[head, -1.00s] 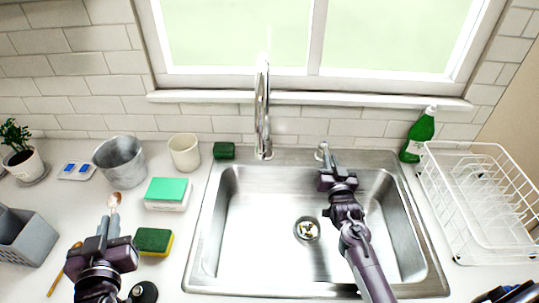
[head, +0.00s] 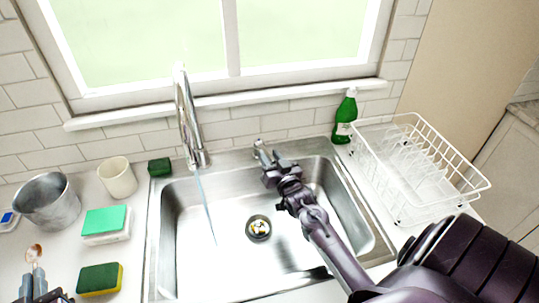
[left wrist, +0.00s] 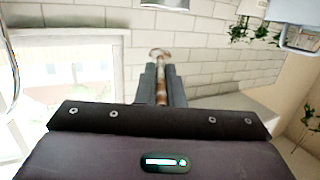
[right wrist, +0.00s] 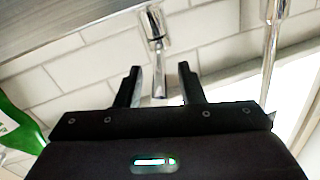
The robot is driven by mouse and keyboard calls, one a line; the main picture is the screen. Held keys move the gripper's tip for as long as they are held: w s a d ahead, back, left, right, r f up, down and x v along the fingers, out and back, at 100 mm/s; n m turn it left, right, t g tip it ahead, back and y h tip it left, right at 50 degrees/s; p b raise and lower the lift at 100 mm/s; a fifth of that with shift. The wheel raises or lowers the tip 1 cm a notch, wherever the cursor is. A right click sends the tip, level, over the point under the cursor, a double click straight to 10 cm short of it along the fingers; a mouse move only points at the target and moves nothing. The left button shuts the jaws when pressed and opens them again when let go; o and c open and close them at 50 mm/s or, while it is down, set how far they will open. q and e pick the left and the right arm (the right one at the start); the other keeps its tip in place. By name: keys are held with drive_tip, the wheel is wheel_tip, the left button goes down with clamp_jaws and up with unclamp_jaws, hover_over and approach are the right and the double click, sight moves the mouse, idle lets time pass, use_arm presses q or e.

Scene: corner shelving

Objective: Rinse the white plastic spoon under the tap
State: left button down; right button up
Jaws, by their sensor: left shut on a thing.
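The tap (head: 188,120) stands behind the sink, and a thin stream of water (head: 205,205) runs from its spout into the basin. My left gripper (head: 36,278) is at the lower left over the counter, shut on the spoon (head: 35,253), whose brown-stained end points up. In the left wrist view the spoon (left wrist: 161,85) sits between the fingers; most of its handle is hidden. My right gripper (head: 264,158) is open at the tap lever (head: 257,144). In the right wrist view the lever (right wrist: 155,35) shows between the parted fingers; I cannot tell whether they touch it.
The sink basin (head: 185,250) is clear, with a drain (head: 259,228). A metal bucket (head: 48,203), cream cup (head: 117,178), dark green block (head: 159,167) and sponges (head: 100,280) stand left. A green bottle (head: 345,117) and white dish rack (head: 415,165) stand right.

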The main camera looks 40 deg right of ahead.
drive_tip(key=b+v, duration=0.3)
drive_tip(key=v, duration=0.9)
drive_tip(key=shift+r, duration=0.15)
